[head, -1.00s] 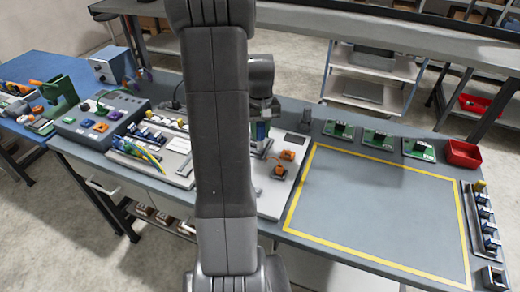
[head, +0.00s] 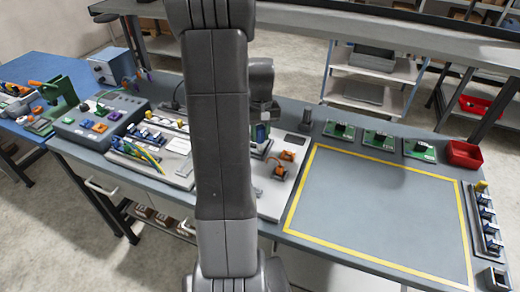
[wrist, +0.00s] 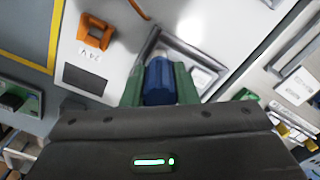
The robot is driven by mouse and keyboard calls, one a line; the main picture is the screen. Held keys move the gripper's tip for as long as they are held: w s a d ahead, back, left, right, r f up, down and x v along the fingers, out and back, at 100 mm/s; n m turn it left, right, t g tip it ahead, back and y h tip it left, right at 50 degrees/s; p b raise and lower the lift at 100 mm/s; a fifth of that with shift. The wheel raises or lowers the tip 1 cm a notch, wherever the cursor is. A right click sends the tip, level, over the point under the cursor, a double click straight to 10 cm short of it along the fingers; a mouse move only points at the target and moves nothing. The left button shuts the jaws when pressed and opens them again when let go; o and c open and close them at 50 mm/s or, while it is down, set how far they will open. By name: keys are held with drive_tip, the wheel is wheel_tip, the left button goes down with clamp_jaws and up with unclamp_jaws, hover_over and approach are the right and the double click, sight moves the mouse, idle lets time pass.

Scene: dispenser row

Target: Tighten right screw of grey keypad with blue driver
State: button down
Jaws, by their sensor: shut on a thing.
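My gripper (wrist: 160,88) shows at the bottom middle of the wrist view, with green fingers shut on the blue driver (wrist: 158,80). The driver's lower end is hidden. Just beyond it is a grey rectangular frame (wrist: 150,46) on a pale panel, perhaps the grey keypad; no keys or screws can be made out. In the head view the blue driver (head: 261,133) shows just right of my arm, above the pale board. Much of that board is hidden behind my arm. I cannot tell whether the driver touches a screw.
An orange part (wrist: 95,32) stands on the pale board near a dark label plate; it also shows in the head view (head: 281,165). A yellow-outlined area (head: 375,215) to the right is clear. Green circuit boards (head: 380,138) and a red bin (head: 464,154) stand behind it.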

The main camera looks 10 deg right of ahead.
drive_tip(key=m, duration=0.6)
drive_tip(key=shift+m, duration=0.3)
drive_tip(key=m, duration=2.1)
drive_tip(key=shift+w+p, duration=0.1)
drive_tip(key=shift+p, duration=0.2)
drive_tip(key=shift+w+r+p, duration=0.1)
drive_tip(key=shift+r+p, duration=0.25)
drive_tip(key=shift+r, duration=0.15)
drive_tip(key=shift+s+r, duration=0.2)
drive_tip(key=shift+r, duration=0.15)
drive_tip(key=shift+w+f, duration=0.1)
